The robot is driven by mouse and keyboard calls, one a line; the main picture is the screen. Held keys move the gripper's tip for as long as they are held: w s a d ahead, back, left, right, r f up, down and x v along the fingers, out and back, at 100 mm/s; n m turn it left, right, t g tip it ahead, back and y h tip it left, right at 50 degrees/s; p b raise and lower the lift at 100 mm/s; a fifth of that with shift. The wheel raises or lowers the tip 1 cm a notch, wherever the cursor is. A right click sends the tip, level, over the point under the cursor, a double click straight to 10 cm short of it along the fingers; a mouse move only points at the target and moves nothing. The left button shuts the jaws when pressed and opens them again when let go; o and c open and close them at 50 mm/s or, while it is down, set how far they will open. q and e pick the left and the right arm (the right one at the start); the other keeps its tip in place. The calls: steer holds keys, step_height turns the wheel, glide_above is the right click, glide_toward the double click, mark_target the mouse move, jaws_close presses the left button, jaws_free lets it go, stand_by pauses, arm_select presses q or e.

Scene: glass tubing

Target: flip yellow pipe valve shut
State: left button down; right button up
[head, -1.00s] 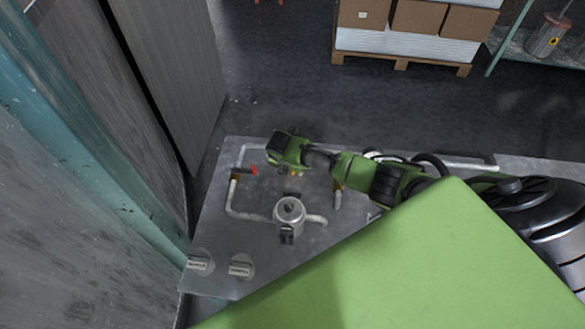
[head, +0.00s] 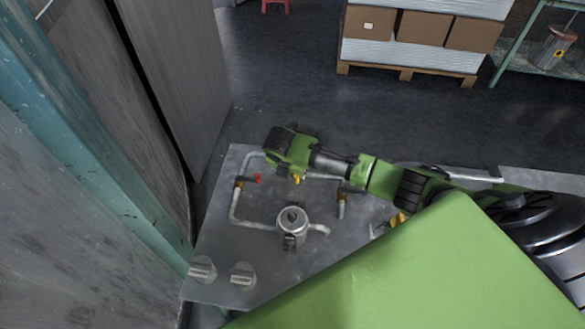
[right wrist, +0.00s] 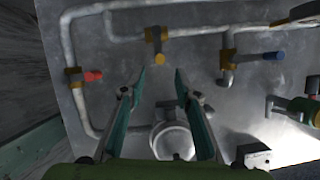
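The yellow pipe valve (right wrist: 156,40) is on the upper pipe in the right wrist view, with a brass body. Its yellow handle lies beyond my fingertips, roughly centred between them. A bit of its yellow (head: 297,180) shows below my right wrist in the head view. My right gripper (right wrist: 161,78) is open and empty, its two teal fingers apart and pointing toward the valve without visibly touching it. In the head view the green wrist hides these fingers. My left gripper is not in view.
A red-handled valve (right wrist: 92,76) is on the left pipe and a blue-handled valve (right wrist: 272,56) on the right. A round metal canister (head: 292,222) stands out from the grey panel (head: 215,232). A grey wall and teal post (head: 110,170) are at left.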

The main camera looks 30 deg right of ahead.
steer(key=shift+v, duration=1.55)
